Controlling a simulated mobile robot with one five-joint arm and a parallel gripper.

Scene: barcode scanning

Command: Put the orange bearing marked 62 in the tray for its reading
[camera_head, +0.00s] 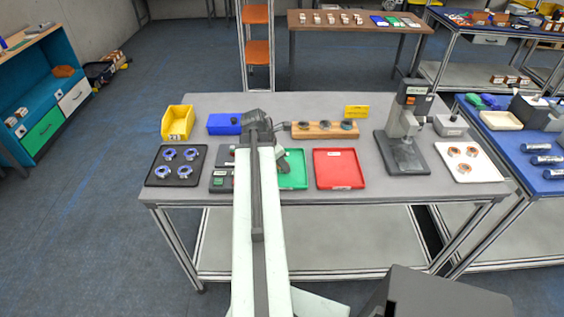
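Orange-brown ring-shaped bearings (464,168) lie on a white tray (489,172) at the right end of the grey table. Their markings are too small to read, so I cannot tell which is 62. A green tray (296,179) and a red tray (339,170) lie side by side at the table's front middle, and both look empty. My gripper (258,124) is above the back middle of the table, left of the bearings and well apart from them. My arm covers the green tray's left part.
A black tray (176,181) with blue rings, a yellow bin (178,122) and a blue box (224,124) are at left. A small device (221,181) stands beside my arm. A wooden block with rings (325,131) is at the back. A tall grey stand (405,125) rises between the red and white trays.

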